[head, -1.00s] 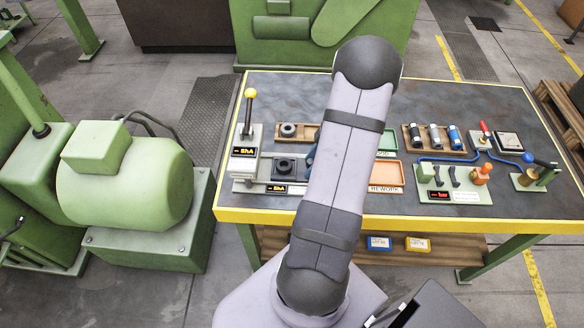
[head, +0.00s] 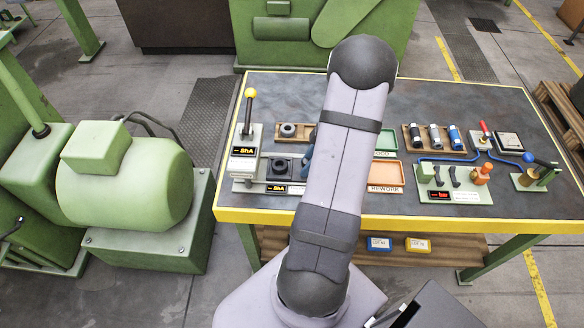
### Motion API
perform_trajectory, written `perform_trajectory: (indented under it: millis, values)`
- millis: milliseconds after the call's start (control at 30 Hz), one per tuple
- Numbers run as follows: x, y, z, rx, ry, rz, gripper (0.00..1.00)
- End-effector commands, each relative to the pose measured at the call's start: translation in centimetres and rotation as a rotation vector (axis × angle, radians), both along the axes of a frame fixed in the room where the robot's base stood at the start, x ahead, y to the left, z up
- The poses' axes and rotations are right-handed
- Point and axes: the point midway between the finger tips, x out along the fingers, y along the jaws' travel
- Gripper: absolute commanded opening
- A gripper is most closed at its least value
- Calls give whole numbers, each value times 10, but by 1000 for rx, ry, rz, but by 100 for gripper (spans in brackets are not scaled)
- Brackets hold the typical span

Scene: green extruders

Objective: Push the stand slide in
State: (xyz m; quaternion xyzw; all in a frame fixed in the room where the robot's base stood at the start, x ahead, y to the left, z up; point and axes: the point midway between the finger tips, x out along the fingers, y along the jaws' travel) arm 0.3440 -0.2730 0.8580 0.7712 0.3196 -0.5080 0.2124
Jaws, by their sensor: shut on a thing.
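The stand (head: 242,150) is at the left of the table, with a yellow-knobbed lever (head: 248,96) and a small lit display. The slide (head: 281,166) is a low grey piece carrying a dark square block with a round opening, at the stand's lower right. A second lit display (head: 277,189) is on its front. A small blue part (head: 308,155) shows just right of the slide, at the edge of my arm; what it belongs to is unclear. My arm crosses the middle of the view and hides the slide's right end. My gripper is hidden behind the arm.
A wooden tray with a dark ring (head: 288,130) lies behind the slide. Right of my arm are a green tray (head: 385,142), an orange REWORK tray (head: 385,173), a rack of cylinders (head: 436,137) and a switch panel (head: 455,183). The table's rear is clear.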

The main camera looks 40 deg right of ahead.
Motion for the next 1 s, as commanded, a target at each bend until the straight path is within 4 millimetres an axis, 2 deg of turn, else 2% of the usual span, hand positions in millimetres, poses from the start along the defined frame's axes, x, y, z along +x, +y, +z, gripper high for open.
perform_trajectory:
  millis: [33,1000]
  values:
    - [0,3,-8,-5,7,4,13]
    - [36,40,-8,-2,10,2,12]
